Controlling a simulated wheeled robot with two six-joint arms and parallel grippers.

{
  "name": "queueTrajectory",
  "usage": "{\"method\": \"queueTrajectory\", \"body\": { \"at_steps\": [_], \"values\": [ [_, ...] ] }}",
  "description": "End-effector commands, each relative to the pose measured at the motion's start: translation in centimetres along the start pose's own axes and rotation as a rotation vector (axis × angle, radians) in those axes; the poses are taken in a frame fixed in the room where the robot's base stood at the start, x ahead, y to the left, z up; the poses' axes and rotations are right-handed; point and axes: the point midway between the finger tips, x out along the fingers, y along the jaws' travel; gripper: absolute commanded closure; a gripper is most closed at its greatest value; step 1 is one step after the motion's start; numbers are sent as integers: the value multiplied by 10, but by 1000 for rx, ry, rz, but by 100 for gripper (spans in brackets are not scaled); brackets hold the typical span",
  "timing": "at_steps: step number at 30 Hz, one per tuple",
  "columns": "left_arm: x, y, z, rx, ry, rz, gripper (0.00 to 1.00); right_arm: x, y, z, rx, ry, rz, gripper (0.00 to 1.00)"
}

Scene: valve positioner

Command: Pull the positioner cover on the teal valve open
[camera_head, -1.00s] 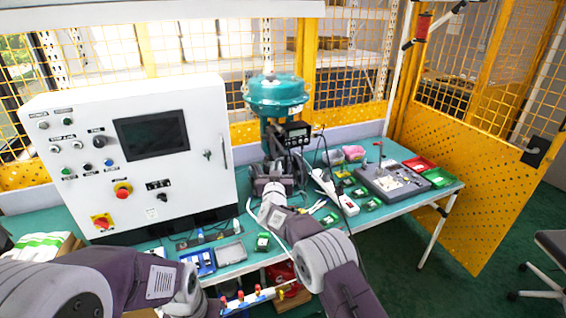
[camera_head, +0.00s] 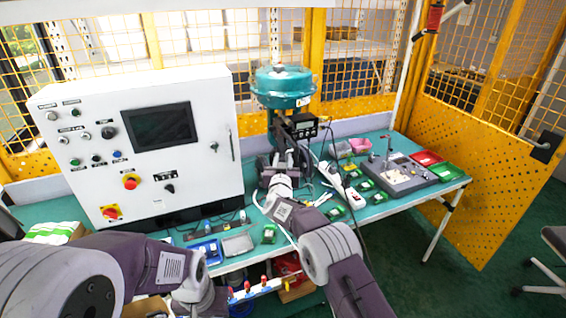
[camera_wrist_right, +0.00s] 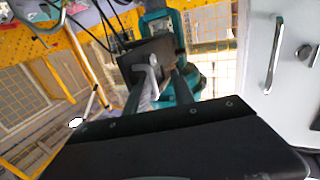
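The teal valve (camera_head: 284,88) stands upright on the bench behind my right arm. Its black positioner (camera_head: 303,126), with a small display on the front, is mounted below the teal head. In the right wrist view the positioner (camera_wrist_right: 152,52) is a dark block just beyond the fingertips. My right gripper (camera_head: 283,157) is just below and left of the positioner, its two fingers apart. In the wrist view the right gripper (camera_wrist_right: 166,72) shows a gap between its fingers; whether they touch the cover cannot be told. The cover's edge is not clear.
A white control cabinet (camera_head: 143,150) stands close on the left of the valve. A grey fixture (camera_head: 398,176), green and red trays, cables and small parts crowd the bench to the right. Yellow mesh fencing (camera_head: 362,75) stands behind.

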Motion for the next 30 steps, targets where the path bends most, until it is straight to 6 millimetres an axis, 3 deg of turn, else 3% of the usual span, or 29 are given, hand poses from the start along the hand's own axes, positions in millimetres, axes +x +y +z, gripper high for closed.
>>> {"method": "queueTrajectory", "body": {
  "at_steps": [8, 19, 30],
  "values": [
    [8, 0, 1, 0, 0, 0, 86, -24, -1, 2, -1, -2, -2, 70],
    [23, 0, 2, 0, 0, 0, 86, -79, -2, 2, -1, -1, -2, 70],
    [24, 0, 2, 0, 0, 0, 86, -88, -1, 1, 0, 0, 0, 70]
  ]
}}
